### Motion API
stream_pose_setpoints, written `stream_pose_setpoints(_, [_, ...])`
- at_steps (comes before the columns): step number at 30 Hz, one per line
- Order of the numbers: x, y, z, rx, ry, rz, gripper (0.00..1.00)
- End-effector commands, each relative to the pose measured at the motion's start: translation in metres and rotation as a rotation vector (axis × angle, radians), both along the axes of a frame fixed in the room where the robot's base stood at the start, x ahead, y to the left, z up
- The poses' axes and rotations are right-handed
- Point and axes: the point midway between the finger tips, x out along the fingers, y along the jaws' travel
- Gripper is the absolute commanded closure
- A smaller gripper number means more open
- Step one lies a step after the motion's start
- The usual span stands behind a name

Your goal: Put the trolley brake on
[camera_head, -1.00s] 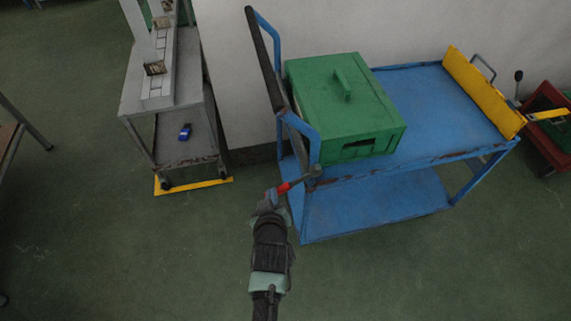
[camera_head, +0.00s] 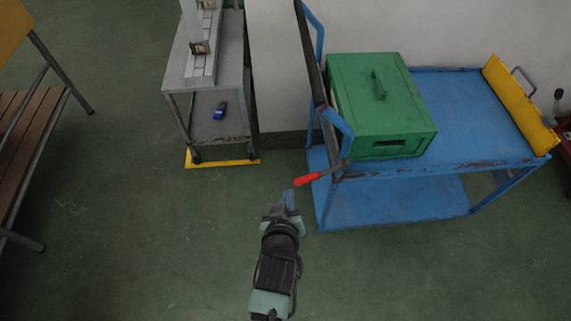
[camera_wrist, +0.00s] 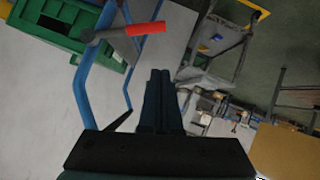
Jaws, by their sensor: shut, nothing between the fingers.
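The blue trolley (camera_head: 455,110) stands against the pale wall at the right in the head view. Its brake lever has a red grip (camera_head: 307,179) on a dark metal arm and sticks out to the left from the trolley's handle end. The red grip also shows in the wrist view (camera_wrist: 146,29), at the upper middle. My gripper (camera_head: 289,194) is shut and empty. In the head view it is just below and left of the red grip, with a small gap in the picture. In the wrist view its closed fingers (camera_wrist: 158,76) show below the grip, apart from it.
A green box (camera_head: 380,105) sits on the trolley's top deck, beside the blue handle frame (camera_head: 330,110). A grey wheeled stand (camera_head: 180,85) holding a blue object is at the upper left. A wooden bench (camera_head: 22,150) is at the far left. The floor around my arm is clear.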

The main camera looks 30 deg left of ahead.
Motion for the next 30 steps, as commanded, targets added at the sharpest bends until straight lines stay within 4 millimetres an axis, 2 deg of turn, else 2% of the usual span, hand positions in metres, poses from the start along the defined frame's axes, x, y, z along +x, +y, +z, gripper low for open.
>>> stream_pose_setpoints(6, [-0.014,-0.004,0.008,-0.001,0.0,0.001,1.0])
stream_pose_setpoints(25, [-0.014,-0.004,0.011,0.001,-0.004,0.0,1.0])
stream_pose_setpoints(28, [-0.002,-0.006,0.031,0.017,-0.035,-0.016,1.0])
stream_pose_setpoints(30, [0.015,-0.008,0.062,0.039,-0.082,-0.035,1.0])
